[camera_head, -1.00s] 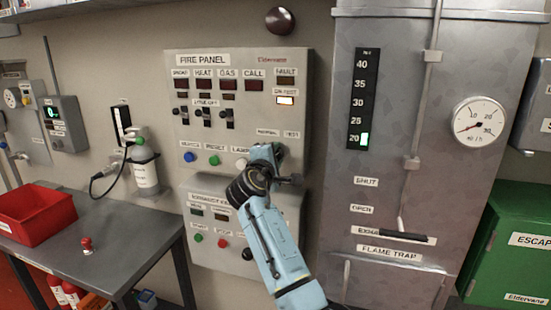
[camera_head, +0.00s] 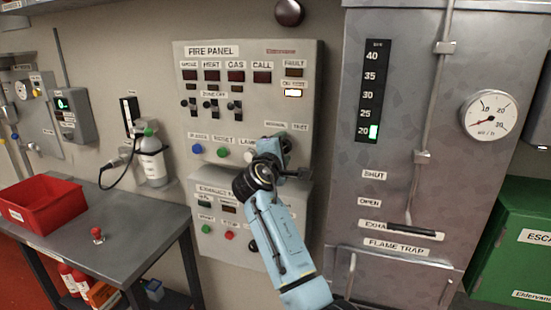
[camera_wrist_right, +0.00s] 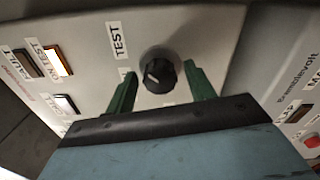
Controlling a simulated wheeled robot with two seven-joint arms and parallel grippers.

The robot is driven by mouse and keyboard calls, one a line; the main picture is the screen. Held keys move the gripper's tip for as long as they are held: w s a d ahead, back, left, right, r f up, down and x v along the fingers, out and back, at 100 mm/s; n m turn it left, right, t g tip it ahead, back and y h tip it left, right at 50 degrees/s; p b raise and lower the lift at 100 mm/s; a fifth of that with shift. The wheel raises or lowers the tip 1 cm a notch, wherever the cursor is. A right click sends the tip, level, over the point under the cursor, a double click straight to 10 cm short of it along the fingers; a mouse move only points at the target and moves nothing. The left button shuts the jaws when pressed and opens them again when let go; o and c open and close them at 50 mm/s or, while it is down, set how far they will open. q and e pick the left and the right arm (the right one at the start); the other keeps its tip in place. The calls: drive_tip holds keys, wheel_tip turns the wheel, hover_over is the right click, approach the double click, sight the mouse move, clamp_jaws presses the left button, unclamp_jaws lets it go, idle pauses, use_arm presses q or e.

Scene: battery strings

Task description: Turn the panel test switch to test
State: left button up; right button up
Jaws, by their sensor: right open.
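The fire panel (camera_head: 308,100) is on the wall, with labels MANUAL and TEST at its lower right. My right gripper (camera_head: 277,146) is in front of that corner and hides the test switch in the head view. In the right wrist view the switch is a round black knob (camera_wrist_right: 160,74) with a white pointer mark, beside a TEST label (camera_wrist_right: 118,40). The green fingers of my right gripper (camera_wrist_right: 160,80) are open, one on each side of the knob, with visible gaps. The ON TEST lamp (camera_head: 293,93) glows. My left gripper is out of view.
The exhaust panel (camera_head: 213,190) is just below, partly behind my right arm. The flame trap cabinet (camera_head: 400,200) with its gauge stands close to the right. A grey table (camera_head: 130,225) with a red bin (camera_head: 45,200) is at the left.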

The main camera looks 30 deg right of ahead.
drive_tip(key=b+v, duration=0.1)
drive_tip(key=v, duration=1.1)
drive_tip(key=shift+s+a, duration=0.15)
drive_tip(key=shift+a, duration=0.05)
